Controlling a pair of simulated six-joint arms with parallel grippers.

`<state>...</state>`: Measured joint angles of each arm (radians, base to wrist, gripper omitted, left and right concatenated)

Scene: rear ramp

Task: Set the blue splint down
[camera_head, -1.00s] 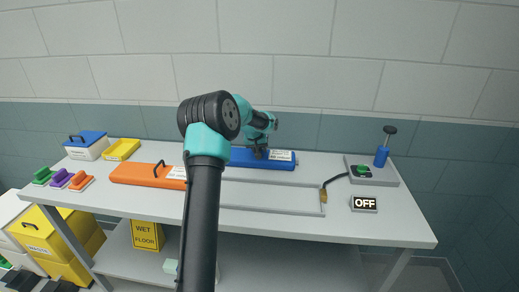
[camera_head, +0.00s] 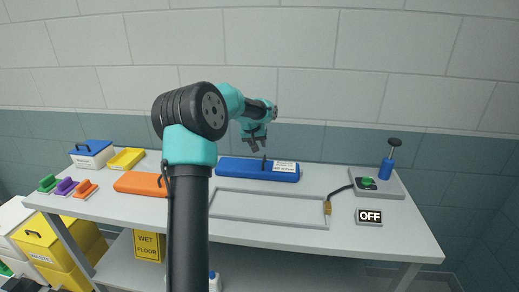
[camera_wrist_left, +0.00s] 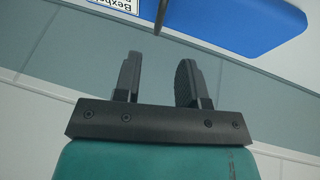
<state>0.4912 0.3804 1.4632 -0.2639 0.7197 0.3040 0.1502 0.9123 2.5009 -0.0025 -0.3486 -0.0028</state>
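The blue splint (camera_head: 231,168) lies flat on the table, near its back edge. It has a dark upright handle (camera_head: 264,166) and a white label. In the left wrist view the blue splint (camera_wrist_left: 245,22) fills the top right, with its handle (camera_wrist_left: 161,14) beyond the fingers and apart from them. My left gripper (camera_head: 255,147) hangs a little above the splint. In the left wrist view my left gripper (camera_wrist_left: 157,75) has its fingers apart with nothing between them. My right gripper is in no view.
An orange splint (camera_head: 140,183) lies to the left, partly hidden by my arm. An empty grey frame outline (camera_head: 265,219) is in front of the blue splint.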

